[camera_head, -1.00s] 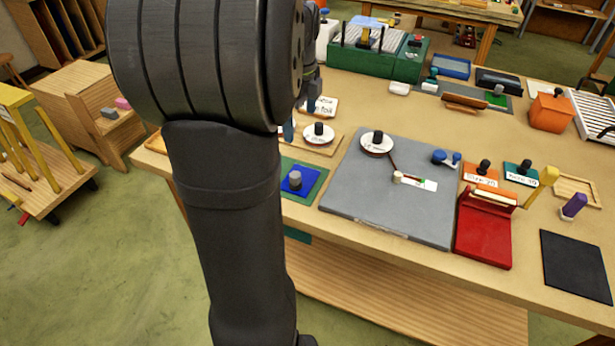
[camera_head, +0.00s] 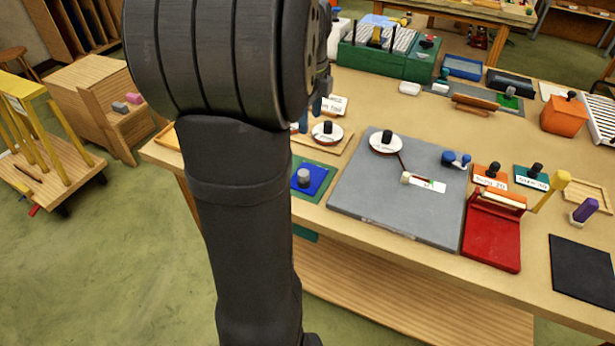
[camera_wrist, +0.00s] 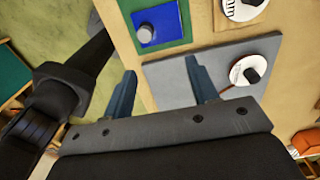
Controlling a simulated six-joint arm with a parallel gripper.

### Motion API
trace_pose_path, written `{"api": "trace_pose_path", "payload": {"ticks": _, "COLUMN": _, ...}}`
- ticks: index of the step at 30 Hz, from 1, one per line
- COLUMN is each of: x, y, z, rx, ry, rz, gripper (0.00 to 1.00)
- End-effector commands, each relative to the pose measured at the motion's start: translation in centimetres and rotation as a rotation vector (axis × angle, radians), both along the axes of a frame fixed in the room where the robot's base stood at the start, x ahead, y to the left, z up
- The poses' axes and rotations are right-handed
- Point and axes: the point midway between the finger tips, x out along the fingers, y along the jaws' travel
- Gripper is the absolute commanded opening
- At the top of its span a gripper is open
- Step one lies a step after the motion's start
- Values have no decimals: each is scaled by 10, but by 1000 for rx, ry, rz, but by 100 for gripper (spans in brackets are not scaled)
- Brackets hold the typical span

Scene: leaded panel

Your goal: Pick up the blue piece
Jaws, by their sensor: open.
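The blue piece (camera_head: 316,181) is a flat blue square with a grey knob, lying on a green mat (camera_head: 301,193) near the table's front edge, just right of my arm. In the wrist view the blue piece (camera_wrist: 164,25) lies beyond and between my fingertips, near the top edge. My gripper (camera_wrist: 160,75) is open and empty, its two blue-grey fingers apart and not touching the piece. In the head view my arm hides most of the gripper; a bit of it shows beside the arm.
Right of the mat lies a grey board (camera_head: 350,205) with a round white knobbed piece (camera_head: 387,143) on it. Another white knobbed piece (camera_head: 327,133) stands behind the mat. A red stand (camera_head: 492,240) and a black mat (camera_head: 582,268) lie farther right.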

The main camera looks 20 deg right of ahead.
Motion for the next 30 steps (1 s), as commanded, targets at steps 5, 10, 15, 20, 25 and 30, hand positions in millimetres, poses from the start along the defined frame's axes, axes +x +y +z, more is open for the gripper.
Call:
{"api": "trace_pose_path", "payload": {"ticks": 5, "x": -3, "y": 2, "z": 2, "rx": -1, "ry": -1, "rz": 92, "gripper": 54}}
{"api": "trace_pose_path", "payload": {"ticks": 10, "x": -10, "y": 9, "z": 6, "rx": -1, "ry": -1, "rz": 369, "gripper": 54}}
{"api": "trace_pose_path", "payload": {"ticks": 15, "x": -17, "y": 16, "z": 10, "rx": -1, "ry": -1, "rz": 633, "gripper": 54}}
{"api": "trace_pose_path", "payload": {"ticks": 20, "x": -21, "y": 18, "z": 11, "rx": 0, "ry": 0, "rz": 764, "gripper": 54}}
{"api": "trace_pose_path", "payload": {"ticks": 25, "x": -22, "y": 19, "z": -8, "rx": 3, "ry": 3, "rz": 789, "gripper": 54}}
{"api": "trace_pose_path", "payload": {"ticks": 30, "x": -22, "y": 19, "z": -46, "rx": 4, "ry": 4, "rz": 787, "gripper": 54}}
